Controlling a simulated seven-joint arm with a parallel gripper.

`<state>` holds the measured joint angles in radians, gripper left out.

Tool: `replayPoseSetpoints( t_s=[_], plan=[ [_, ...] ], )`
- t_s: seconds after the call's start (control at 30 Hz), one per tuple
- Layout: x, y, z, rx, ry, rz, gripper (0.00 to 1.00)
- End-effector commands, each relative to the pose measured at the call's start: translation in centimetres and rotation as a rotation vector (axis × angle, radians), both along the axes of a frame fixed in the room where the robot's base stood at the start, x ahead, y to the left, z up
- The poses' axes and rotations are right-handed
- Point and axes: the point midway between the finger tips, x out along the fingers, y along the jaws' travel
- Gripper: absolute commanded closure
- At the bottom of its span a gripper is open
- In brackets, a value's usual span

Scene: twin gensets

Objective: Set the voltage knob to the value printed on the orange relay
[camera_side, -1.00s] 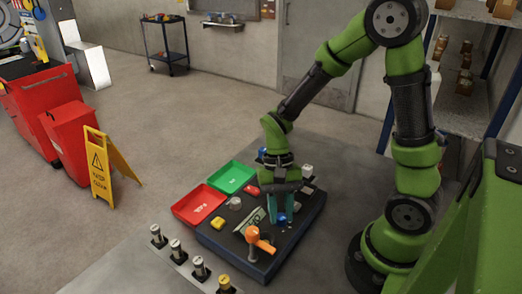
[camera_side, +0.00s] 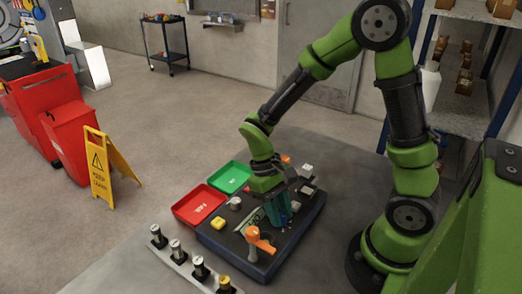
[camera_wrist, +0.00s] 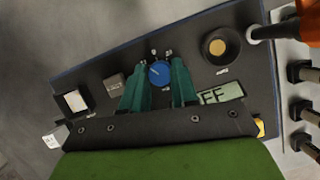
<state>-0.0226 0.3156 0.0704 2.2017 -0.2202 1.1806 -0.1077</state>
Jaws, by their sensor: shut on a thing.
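My gripper (camera_side: 277,212) reaches down onto the dark panel box (camera_side: 222,246), with teal fingers. In the wrist view, the fingers of my gripper (camera_wrist: 160,80) are shut on a blue knob (camera_wrist: 159,71), one on each side. A white pointer line shows on the knob, and small marks too small to read surround it. In the side view the fingers mostly hide the knob. A small orange thing (camera_side: 286,159), possibly the orange relay, stands behind the gripper; any print on it cannot be read.
An orange-handled lever (camera_side: 256,239) rises at the panel's front. A red tray (camera_side: 199,206) and a green tray (camera_side: 229,178) lie left of it. Several cylinders stand on a strip (camera_side: 190,271) in front.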

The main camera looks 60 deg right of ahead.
Motion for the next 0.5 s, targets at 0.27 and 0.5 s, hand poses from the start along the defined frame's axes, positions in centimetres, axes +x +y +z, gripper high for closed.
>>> replayPoseSetpoints(
  t_s=[0.27,0.5],
  plan=[
    [0.07,0.08,0.07,-0.001,-0.002,0.147,1.00],
    [0.06,0.10,0.08,0.000,-0.002,0.201,1.00]
  ],
)
